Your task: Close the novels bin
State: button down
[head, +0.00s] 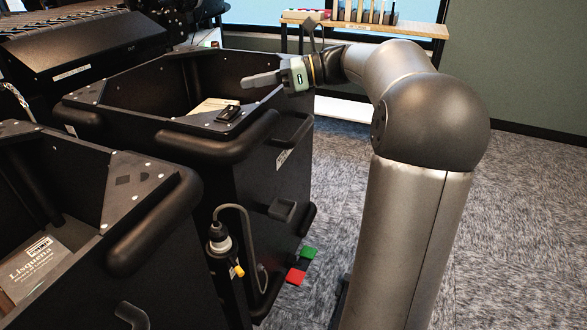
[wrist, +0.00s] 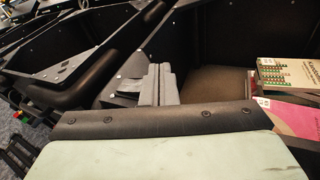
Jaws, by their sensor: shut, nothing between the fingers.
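Two black open-topped bins show in the head view, the far bin (head: 255,165) and the near bin (head: 75,160). I cannot read a label that tells which one is the novels bin. My gripper (head: 250,80) is shut and empty, fingers pointing left over the far bin's opening. In the wrist view the closed grey fingers (wrist: 158,85) show in front of dark bin walls, with books (wrist: 290,75) at the right. A small black fitting (head: 229,113) sits on the far bin's corner plate. A pale book (head: 210,106) lies inside, partly hidden.
A book (head: 35,265) lies in the near bin. A cable with a plug (head: 220,238) hangs between the bins. Green and red pieces (head: 300,265) are on the carpet by the far bin. A wooden shelf (head: 400,28) stands behind. Carpet at the right is clear.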

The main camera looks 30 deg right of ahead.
jog(key=d+f+t, duration=0.1)
jog(key=d+f, duration=0.1)
jog(key=d, duration=0.1)
jog(key=d+f+m+t, duration=0.1)
jog(key=d+f, duration=0.2)
jog(key=d, duration=0.1)
jog(key=d+f+t, duration=0.1)
jog(key=d+f, duration=0.1)
jog(key=d, duration=0.2)
jog(key=shift+w+f+m, duration=0.2)
jog(key=shift+w+m, duration=0.15)
jog(key=shift+m, duration=0.05)
jog(key=s+d+f+m+t+h, duration=0.1)
jog(key=s+d+f+t+h, duration=0.1)
jog(key=d+f, duration=0.65)
jog(key=s+d+f+m+t+h, duration=0.15)
jog(key=d+f, duration=0.35)
jog(key=f, duration=0.6)
jog(key=b+x, duration=0.5)
jog(key=x, duration=0.8)
jog(key=shift+w+a+r+n, duration=0.25)
jog(key=shift+a+r+n, duration=0.15)
jog(key=shift+r, duration=0.2)
jog(key=shift+d+t, duration=0.1)
jog(key=shift+t, duration=0.15)
